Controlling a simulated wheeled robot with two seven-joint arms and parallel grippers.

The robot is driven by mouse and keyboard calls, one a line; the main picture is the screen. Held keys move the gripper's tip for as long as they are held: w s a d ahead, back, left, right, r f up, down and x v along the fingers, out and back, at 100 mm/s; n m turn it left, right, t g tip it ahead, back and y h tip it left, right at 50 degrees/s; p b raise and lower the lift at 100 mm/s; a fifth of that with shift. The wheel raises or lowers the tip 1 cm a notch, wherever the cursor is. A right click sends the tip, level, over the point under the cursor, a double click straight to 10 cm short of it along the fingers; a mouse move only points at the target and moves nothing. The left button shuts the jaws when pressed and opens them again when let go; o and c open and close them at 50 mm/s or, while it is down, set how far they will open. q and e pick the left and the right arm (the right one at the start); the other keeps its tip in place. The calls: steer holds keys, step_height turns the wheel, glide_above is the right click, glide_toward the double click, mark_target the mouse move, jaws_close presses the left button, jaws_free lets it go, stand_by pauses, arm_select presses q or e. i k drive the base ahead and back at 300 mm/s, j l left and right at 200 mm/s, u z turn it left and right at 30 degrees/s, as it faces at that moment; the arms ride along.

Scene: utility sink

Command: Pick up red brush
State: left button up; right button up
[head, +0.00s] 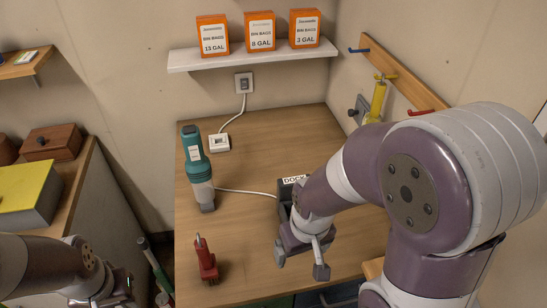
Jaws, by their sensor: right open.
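A black dock (285,190), partly hidden by my right arm, has a white cable. Orange bin bag boxes (260,31) stand on a wall shelf (250,55). A yellow item (378,98) hangs right.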

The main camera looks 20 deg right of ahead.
mark_target(207, 262)
steer(key=j+z, duration=0.3)
steer(key=z, duration=0.15)
steer(key=j+z, duration=0.3)
steer(key=z, duration=0.15)
steer(key=j+z, duration=0.3)
steer(key=z, duration=0.15)
steer(key=k, duration=0.05)
